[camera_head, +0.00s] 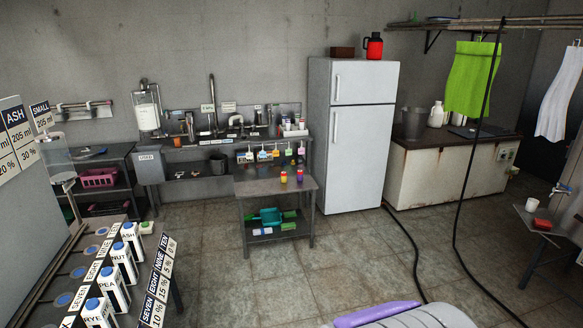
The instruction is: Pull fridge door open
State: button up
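The fridge (322,160) is tall and white and stands against the back wall, right of the middle. It has a small upper door (368,82) and a large lower door (360,160), and both look closed. The upper door has a vertical handle (337,81) near its left edge. The lower door has a similar handle (335,127), also near its left edge. My gripper cannot be seen in this view, and nothing touches the fridge doors.
A metal table (262,186) with small bottles stands left of the fridge. A worn white cabinet (440,175) stands to its right. A black hose (404,232) crosses the floor by the fridge. Tiled floor (340,262) in front is otherwise clear. A red-black jug (374,46) stands on the fridge.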

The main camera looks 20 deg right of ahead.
aim_at(359, 136)
jog(key=i+z, duration=0.15)
jog(key=i, duration=0.4)
jog(key=i+j+z, duration=0.15)
jog(key=i, duration=0.45)
jog(key=i+j+z, duration=0.15)
jog(key=i, duration=0.4)
jog(key=i+j+z, duration=0.15)
jog(key=i, duration=0.4)
